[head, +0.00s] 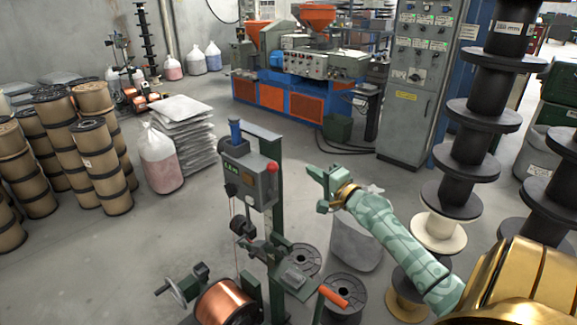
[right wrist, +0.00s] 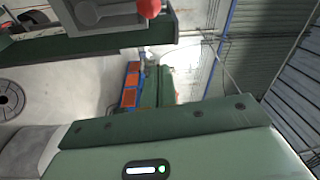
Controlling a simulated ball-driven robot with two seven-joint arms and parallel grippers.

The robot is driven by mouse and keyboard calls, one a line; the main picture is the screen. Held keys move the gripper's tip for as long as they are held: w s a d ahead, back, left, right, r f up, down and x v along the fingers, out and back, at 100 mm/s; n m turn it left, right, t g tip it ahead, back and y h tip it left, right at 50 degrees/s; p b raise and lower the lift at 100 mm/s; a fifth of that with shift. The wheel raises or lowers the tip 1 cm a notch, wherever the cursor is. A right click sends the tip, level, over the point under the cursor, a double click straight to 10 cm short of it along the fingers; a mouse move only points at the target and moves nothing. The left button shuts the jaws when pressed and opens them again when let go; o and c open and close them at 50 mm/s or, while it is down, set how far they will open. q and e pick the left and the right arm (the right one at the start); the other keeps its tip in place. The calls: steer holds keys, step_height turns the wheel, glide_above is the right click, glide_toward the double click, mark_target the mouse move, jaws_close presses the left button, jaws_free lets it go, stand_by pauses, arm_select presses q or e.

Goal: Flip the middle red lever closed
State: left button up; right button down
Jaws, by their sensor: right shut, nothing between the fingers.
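A winding machine stands at the lower middle of the head view, with a grey control box (head: 250,177) on a green post. A red ball knob (head: 272,166) sits on the box's upper right; it also shows at the top of the right wrist view (right wrist: 149,8). Lower down, a lever with an orange-red grip (head: 333,296) sticks out to the right of the machine. I cannot tell which of these is the middle red lever. My right gripper (head: 322,188) is shut and empty, right of the control box and apart from it. My left gripper is out of view.
A copper spool (head: 224,304) sits low on the machine. Black spools (head: 345,302) stand on the floor at its right. A tall stack of black spools (head: 470,155) stands near my right arm. Open floor (head: 330,150) lies behind the machine.

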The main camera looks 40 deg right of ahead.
mark_target(273, 181)
steer(key=w, duration=0.3)
steer(key=w+b, duration=0.1)
steer(key=w, duration=0.3)
steer(key=w+d, duration=0.1)
steer(key=w, duration=0.2)
steer(key=shift+w+b, duration=0.15)
steer(key=shift+b, duration=0.15)
steer(key=a, duration=0.1)
steer(key=s+a+p, duration=0.1)
steer(key=a+p, duration=0.1)
steer(key=a, duration=0.1)
steer(key=shift+s+f, duration=0.15)
steer(key=shift+f, duration=0.1)
